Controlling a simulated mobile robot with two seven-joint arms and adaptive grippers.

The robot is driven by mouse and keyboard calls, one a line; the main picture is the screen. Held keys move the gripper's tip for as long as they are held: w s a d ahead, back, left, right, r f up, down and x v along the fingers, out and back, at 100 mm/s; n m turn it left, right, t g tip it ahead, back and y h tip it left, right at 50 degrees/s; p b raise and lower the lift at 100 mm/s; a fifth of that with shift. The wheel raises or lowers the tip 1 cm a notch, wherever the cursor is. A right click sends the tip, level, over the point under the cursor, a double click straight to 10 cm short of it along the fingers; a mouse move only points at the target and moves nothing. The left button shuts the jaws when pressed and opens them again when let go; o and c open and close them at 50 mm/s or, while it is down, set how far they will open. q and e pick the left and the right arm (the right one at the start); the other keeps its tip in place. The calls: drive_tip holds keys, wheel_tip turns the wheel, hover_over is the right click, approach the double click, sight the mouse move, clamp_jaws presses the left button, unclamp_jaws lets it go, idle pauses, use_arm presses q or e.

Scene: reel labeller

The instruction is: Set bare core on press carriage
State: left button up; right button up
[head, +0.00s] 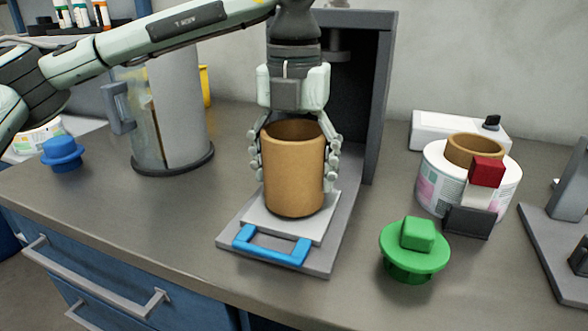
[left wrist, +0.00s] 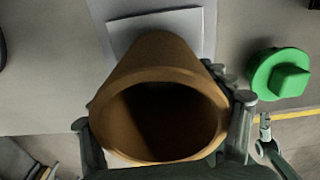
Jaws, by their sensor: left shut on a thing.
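The bare core (head: 294,172) is a brown cardboard tube, upright and open at the top. My left gripper (head: 293,165) is shut on it from above, with a finger on each side. The press carriage (head: 261,222) is a light grey plate with a blue handle (head: 271,246) at its front. The core's lower end is over the plate; whether it touches is hard to tell. In the left wrist view the core (left wrist: 160,105) fills the middle between the fingers, and the pale plate (left wrist: 155,25) shows behind it. My right gripper is not in view.
The dark press frame (head: 375,100) stands behind the carriage. A green knobbed piece (head: 414,250) is to the right, with a labelled reel (head: 437,180) behind it. A grey cylinder (head: 178,110) and a blue knobbed piece (head: 62,153) are left. The counter left of the carriage is clear.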

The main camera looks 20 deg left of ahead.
use_arm(q)
drive_tip(key=shift+f+b, duration=0.35)
drive_tip(key=shift+f, duration=0.1)
drive_tip(key=o, duration=1.4)
drive_tip(key=shift+o, duration=0.2)
drive_tip(key=shift+r+p, duration=1.65)
drive_tip(key=shift+r, duration=3.85)
drive_tip(key=shift+f, duration=0.1)
